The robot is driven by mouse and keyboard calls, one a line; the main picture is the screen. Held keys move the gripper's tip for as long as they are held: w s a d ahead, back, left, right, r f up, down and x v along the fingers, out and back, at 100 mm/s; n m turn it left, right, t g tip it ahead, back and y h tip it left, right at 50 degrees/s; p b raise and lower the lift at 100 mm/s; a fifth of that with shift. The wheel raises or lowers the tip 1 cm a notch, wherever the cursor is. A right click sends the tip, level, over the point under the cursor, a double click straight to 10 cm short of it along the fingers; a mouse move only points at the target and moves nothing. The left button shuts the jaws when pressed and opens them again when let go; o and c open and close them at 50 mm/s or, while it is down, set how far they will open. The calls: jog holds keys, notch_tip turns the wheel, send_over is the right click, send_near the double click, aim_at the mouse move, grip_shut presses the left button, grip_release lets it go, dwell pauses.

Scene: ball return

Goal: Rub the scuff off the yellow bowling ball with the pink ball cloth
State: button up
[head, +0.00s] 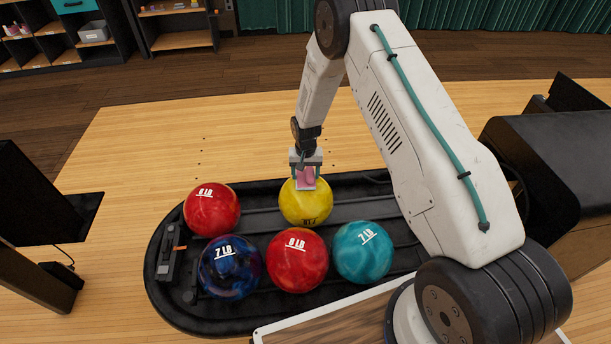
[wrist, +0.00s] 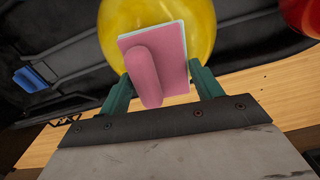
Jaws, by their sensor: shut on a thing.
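The yellow bowling ball (head: 305,205) sits at the back of the black ball return, and it fills the upper part of the wrist view (wrist: 190,25). My gripper (head: 306,176) is just above and against the ball's upper side. It is shut on the pink ball cloth (wrist: 145,75), which shows as a pink pad with a rounded grip between the teal fingers; the cloth also shows in the head view (head: 306,177). The cloth's flat face is at the ball's surface; whether it presses on it I cannot tell. No scuff shows; the cloth and gripper hide part of the ball.
A red ball (head: 212,210) lies left of the yellow one. A dark blue ball (head: 229,267), another red ball (head: 297,260) and a teal ball (head: 363,252) lie in front on the black ball return (head: 180,315). The wooden floor behind is clear.

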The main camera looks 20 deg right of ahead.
jog(key=shift+f, duration=0.1)
jog(key=shift+r, duration=3.05)
jog(key=shift+r, duration=1.5)
